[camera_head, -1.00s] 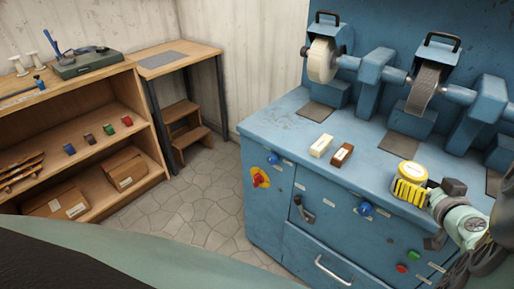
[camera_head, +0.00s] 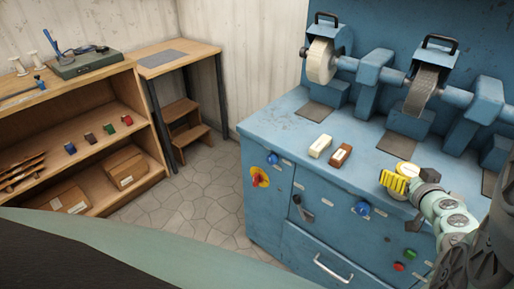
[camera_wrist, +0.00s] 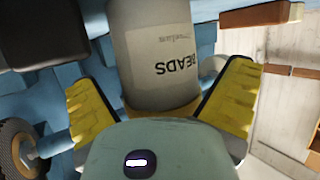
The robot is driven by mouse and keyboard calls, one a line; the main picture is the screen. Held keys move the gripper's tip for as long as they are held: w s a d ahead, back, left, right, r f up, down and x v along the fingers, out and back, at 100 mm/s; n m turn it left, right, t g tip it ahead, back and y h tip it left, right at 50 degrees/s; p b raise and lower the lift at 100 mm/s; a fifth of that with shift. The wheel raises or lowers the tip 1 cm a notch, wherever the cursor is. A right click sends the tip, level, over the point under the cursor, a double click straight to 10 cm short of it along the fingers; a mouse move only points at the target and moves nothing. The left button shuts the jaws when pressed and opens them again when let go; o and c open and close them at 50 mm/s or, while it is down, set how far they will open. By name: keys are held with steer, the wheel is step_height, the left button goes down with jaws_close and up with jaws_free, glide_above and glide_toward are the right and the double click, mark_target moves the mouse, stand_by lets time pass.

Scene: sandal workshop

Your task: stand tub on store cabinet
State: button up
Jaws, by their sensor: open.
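The tub (camera_wrist: 155,55) is a pale grey-white cylinder with a BEADS label, seen upside down in the wrist view. The tub's base is hidden in the head view. A low wooden cabinet (camera_head: 138,133) with open shelves stands at left; I cannot tell if it is the store cabinet.
The blue machine (camera_head: 270,225) carries grinding wheels (camera_head: 321,60) at the back of its top. A cream block (camera_head: 320,146) and a brown block (camera_head: 341,154) lie left of the tub. A small wooden table (camera_head: 180,58) with a step stool (camera_head: 186,130) stands back left. Tiled floor is clear between.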

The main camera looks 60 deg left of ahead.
steer(key=c, duration=1.3)
